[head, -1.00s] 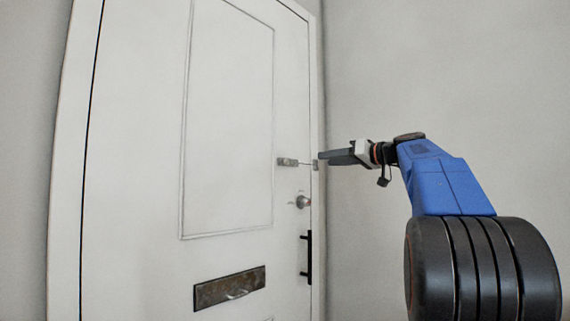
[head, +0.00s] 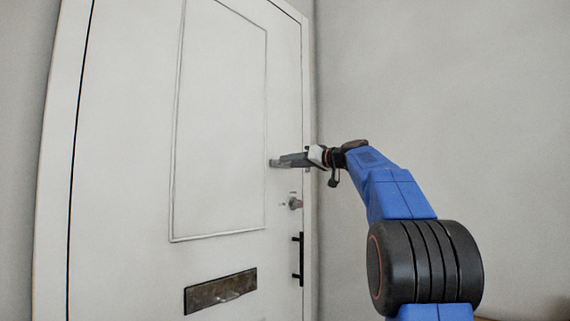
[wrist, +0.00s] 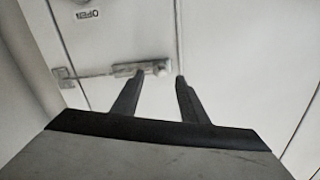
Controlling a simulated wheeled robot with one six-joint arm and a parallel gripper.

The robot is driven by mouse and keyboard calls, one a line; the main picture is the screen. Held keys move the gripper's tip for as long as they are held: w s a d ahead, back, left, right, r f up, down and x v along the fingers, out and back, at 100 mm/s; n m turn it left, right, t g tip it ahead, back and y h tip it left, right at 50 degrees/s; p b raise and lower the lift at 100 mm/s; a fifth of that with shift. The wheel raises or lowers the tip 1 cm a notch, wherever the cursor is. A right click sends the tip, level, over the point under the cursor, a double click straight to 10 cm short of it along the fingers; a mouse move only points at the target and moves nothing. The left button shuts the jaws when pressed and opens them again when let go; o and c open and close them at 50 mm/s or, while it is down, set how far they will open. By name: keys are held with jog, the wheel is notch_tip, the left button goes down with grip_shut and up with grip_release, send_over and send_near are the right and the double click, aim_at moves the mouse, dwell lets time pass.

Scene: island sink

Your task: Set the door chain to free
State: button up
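The door chain's metal slide track (wrist: 128,69) is mounted on the white door in the wrist view. A thin link runs left from it across the door edge to a small bracket (wrist: 64,77) on the frame side. My gripper (wrist: 160,76) is open, with its two dark fingers apart at the track's right end. The left fingertip overlaps the track in the picture; I cannot tell whether it touches. In the head view my gripper (head: 279,162) is at the chain and hides most of it.
The white door (head: 140,150) is shut. Below the chain are a round knob (head: 295,203), a black pull handle (head: 301,259) and a mail slot (head: 220,291). A bare wall stands at right.

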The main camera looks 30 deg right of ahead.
jog(key=shift+x, duration=1.8)
jog(key=shift+c, duration=0.4)
grip_shut()
jog(key=w+d, duration=0.3)
jog(key=d, duration=0.5)
jog(key=shift+o, duration=0.4)
grip_release()
jog(key=shift+d, duration=0.15)
jog(key=v, duration=1.7)
jog(key=shift+s, duration=0.2)
